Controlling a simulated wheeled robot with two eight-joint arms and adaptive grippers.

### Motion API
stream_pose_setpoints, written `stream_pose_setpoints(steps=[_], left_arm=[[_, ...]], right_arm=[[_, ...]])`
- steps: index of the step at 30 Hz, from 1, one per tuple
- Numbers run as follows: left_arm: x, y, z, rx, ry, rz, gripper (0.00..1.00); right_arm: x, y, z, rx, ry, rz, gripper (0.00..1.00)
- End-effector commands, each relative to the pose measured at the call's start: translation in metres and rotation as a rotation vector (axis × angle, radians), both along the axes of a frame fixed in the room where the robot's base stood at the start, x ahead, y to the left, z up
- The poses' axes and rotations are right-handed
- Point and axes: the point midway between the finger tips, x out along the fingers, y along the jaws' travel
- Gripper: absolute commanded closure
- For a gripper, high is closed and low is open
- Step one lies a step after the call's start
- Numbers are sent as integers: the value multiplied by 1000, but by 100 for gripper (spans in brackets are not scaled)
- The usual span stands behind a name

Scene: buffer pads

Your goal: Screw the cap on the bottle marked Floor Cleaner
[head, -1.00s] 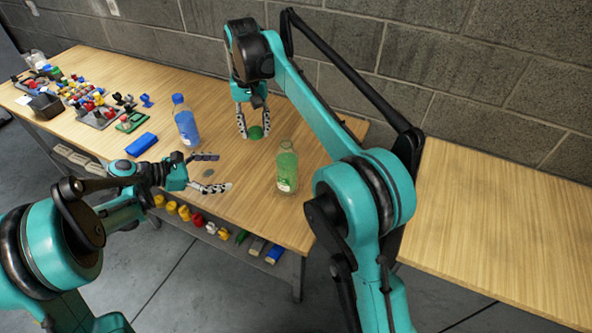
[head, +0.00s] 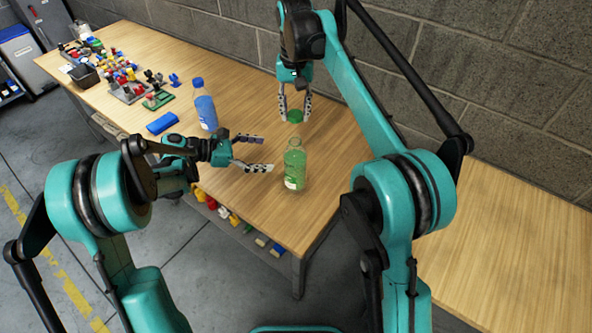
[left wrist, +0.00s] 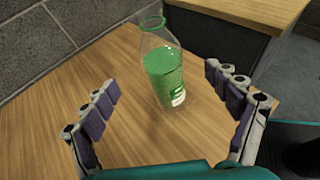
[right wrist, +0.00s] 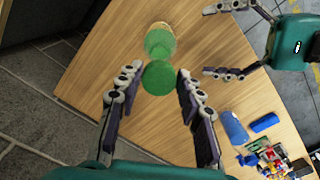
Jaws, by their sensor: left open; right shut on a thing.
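The green bottle (head: 294,172) stands upright near the table's front edge, with a white and green label too small to read. Its neck is topped by a green ring in the left wrist view (left wrist: 163,75). My right gripper (head: 294,108) is shut on the green cap (head: 294,117), which appears just beyond the bottle's mouth in the head view. The cap (right wrist: 159,78) sits between the fingertips in the right wrist view, with the bottle (right wrist: 159,40) beyond it. My left gripper (head: 258,153) is open and empty, left of the bottle, its fingers pointing at it and not touching.
A blue bottle with a blue cap (head: 205,109) stands left of my grippers. A blue block (head: 162,123) lies beside it. Racks of coloured parts (head: 125,88) and a dark bin (head: 84,76) fill the far left. The table right of the green bottle is clear.

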Motion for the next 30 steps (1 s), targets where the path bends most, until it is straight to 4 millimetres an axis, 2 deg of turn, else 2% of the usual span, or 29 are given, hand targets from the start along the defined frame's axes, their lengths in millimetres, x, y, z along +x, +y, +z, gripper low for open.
stream_pose_setpoints(steps=[9,15,21,30], left_arm=[[17,-55,-24,0,-1,-4,12],[25,-79,-35,1,0,-1,12],[29,-90,-39,0,-1,-1,12],[29,-91,-40,0,0,0,12]], right_arm=[[0,0,0,0,0,0,73],[0,0,0,0,0,0,73],[0,0,0,0,0,0,73],[0,0,0,0,0,0,73]])
